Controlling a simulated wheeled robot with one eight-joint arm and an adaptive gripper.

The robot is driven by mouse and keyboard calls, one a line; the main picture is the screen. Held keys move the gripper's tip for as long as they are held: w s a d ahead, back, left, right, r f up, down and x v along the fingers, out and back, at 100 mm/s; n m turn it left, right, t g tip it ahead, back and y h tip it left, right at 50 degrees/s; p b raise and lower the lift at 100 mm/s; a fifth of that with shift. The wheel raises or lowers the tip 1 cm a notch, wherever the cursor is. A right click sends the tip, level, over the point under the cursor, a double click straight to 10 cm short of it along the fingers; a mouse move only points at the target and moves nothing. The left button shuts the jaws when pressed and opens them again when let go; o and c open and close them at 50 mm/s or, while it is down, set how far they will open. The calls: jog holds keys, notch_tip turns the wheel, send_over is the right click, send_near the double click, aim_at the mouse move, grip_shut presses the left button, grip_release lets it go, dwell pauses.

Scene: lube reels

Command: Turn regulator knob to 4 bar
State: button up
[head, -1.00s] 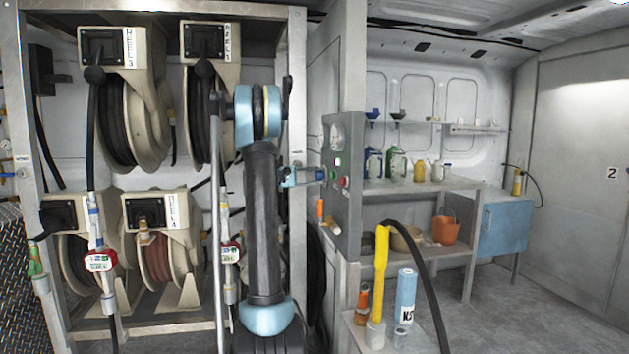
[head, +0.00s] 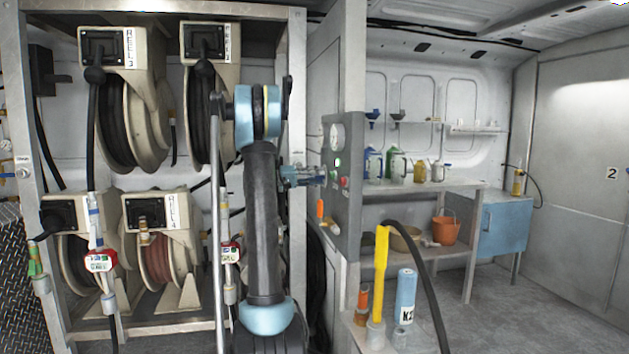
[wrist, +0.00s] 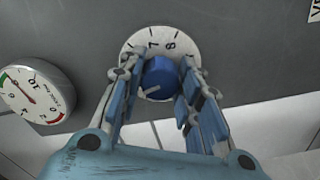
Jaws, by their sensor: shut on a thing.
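The blue regulator knob (wrist: 161,77) sits on a white numbered dial (wrist: 143,36) on a grey panel, in the wrist view. A 7 and an 8 show at the top of the dial; its lower part is hidden by my fingers. A pale pointer mark on the knob faces the lower left. My gripper (wrist: 160,88) is shut on the knob, one finger on each side. In the head view my gripper (head: 312,176) reaches the grey control panel (head: 345,215) from the left, and the knob is hard to make out.
A round pressure gauge (wrist: 37,93) is left of the knob; its needle is too small to read surely. Hose reels (head: 130,105) stand left of my arm. Shelves with cans (head: 392,165) and a bench with a blue bottle (head: 405,295) are right.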

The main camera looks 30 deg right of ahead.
jog(key=shift+f, duration=0.15)
dwell(0.3)
jog(key=o, duration=1)
jog(key=shift+o, duration=0.2)
jog(key=v, duration=1.2)
jog(key=s+a+f+n+t+y, duration=0.1)
jog(key=s+a+f+n+y, duration=0.15)
jog(key=s, duration=0.45)
jog(key=s+a+f+n+t+y, duration=0.1)
jog(key=s+a+f+t+y, duration=0.2)
jog(key=s, duration=0.5)
jog(key=s+a+f+n+y, duration=0.2)
jog(key=s+a+f+y, duration=0.15)
jog(key=s, duration=0.35)
jog(key=s+a+f+n+t+y, duration=0.2)
jog(key=s+a+f+y, duration=0.6)
jog(key=s+a+f, duration=1.1)
jog(key=shift+s+a+f+n+t, duration=0.2)
jog(key=shift+s+a+n+t, duration=0.15)
jog(key=shift+a+n+t, duration=0.1)
